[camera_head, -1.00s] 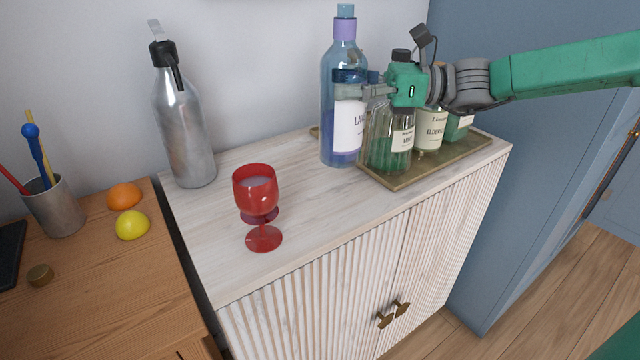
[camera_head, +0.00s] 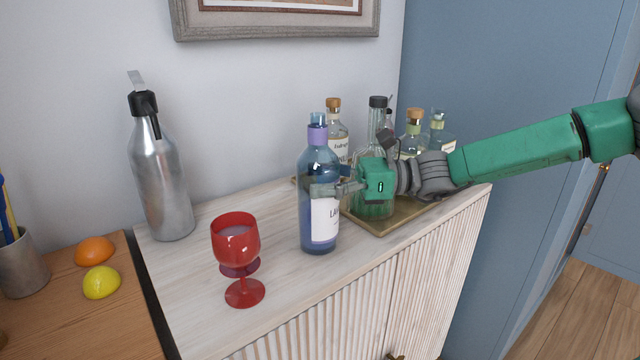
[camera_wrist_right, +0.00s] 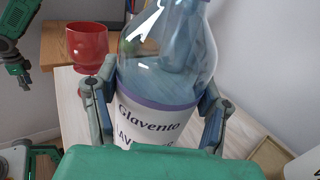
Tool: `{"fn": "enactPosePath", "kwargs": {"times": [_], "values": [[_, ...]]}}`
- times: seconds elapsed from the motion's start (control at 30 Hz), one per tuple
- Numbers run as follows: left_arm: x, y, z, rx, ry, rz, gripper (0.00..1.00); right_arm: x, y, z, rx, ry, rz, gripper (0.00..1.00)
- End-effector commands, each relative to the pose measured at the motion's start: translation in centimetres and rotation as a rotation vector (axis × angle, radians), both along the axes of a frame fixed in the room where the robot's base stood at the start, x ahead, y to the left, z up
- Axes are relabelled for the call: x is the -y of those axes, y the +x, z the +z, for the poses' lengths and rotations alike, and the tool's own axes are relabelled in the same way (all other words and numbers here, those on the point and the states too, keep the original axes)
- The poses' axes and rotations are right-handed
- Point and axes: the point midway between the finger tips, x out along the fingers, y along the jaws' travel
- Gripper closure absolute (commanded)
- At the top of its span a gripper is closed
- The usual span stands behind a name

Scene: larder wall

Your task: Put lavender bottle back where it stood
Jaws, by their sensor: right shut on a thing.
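The lavender bottle (camera_head: 318,170) is blue glass with a lilac neck band and a white label. It stands upright over the pale cabinet top (camera_head: 285,275), left of the brass tray (camera_head: 381,232). I cannot tell whether its base touches the wood. My right gripper (camera_head: 330,189) comes from the right and is shut around the bottle's body. In the right wrist view the bottle (camera_wrist_right: 165,85) sits between both fingers, its label partly hidden by the gripper. Part of my left arm's gripper (camera_wrist_right: 20,66) shows at the upper left there; its jaws are unclear.
Several bottles stand on the tray, close behind my right gripper, including a clear one with an orange stopper (camera_head: 333,128). A red goblet (camera_head: 238,240) stands left of the lavender bottle. A metal flask (camera_head: 160,180) stands at the back left. Bare wood lies between them.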

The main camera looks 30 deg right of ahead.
Motion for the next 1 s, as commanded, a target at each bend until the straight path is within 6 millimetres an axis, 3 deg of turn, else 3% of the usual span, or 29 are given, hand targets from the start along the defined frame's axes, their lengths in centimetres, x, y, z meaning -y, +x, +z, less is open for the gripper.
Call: {"fn": "enactPosePath", "kwargs": {"times": [0.3,0.33,0.37,0.7,0.87,1.0], "values": [[0.0,0.0,-0.1,0.000,0.000,0.000,0.65,0.1,0.0,-0.2,0.001,0.004,0.001,0.88],[0.0,0.0,-0.1,0.000,0.000,0.000,0.65,0.2,0.0,-0.4,-0.003,0.001,0.000,0.26],[0.0,0.0,0.0,0.000,0.000,0.000,0.65,0.3,0.0,-0.4,-0.003,0.002,0.000,0.16],[0.0,0.0,0.2,0.000,0.000,0.000,0.65,0.2,0.0,0.1,-0.003,0.001,0.000,0.16],[0.0,0.0,1.1,0.000,0.000,0.000,0.65,2.1,-0.9,0.3,0.000,0.002,-0.005,0.16],[0.0,0.0,2.4,0.000,0.000,0.000,0.65,4.8,-2.4,0.5,0.002,0.004,-0.005,0.16]]}}
